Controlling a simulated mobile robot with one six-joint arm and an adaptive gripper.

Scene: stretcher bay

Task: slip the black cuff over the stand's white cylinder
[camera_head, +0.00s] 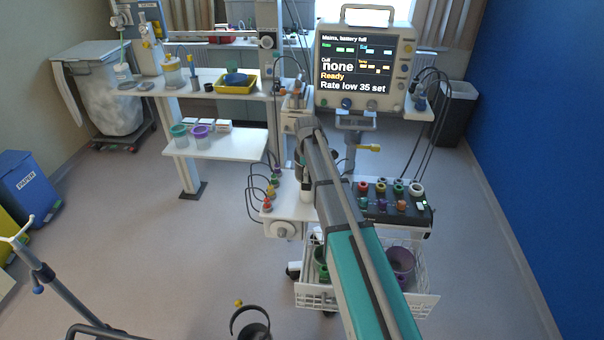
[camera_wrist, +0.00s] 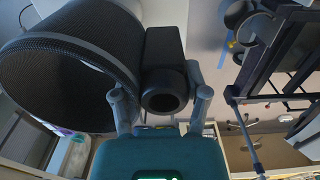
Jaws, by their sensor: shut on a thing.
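The black cuff (camera_wrist: 100,38) is a large ring with a ribbed or mesh-like lining, filling the upper left of the wrist view. A black block with a round opening joins its side. My gripper (camera_wrist: 164,98) is shut on this block, one grey finger at each side. In the head view the gripper cannot be made out. A black ring-shaped thing shows at the bottom edge there, and I cannot tell whether it is the cuff. The monitor stand carries a round white part (camera_head: 282,229) that looks like the white cylinder. The cuff is not seen around it.
The monitor (camera_head: 365,65) reads "Cuff none". Cables hang at both sides of the stand. A white wire basket (camera_head: 420,303) sits low on it. A shelf (camera_head: 215,146) with cups stands left. A pole with hooks (camera_head: 45,272) is lower left. The floor between is mostly clear.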

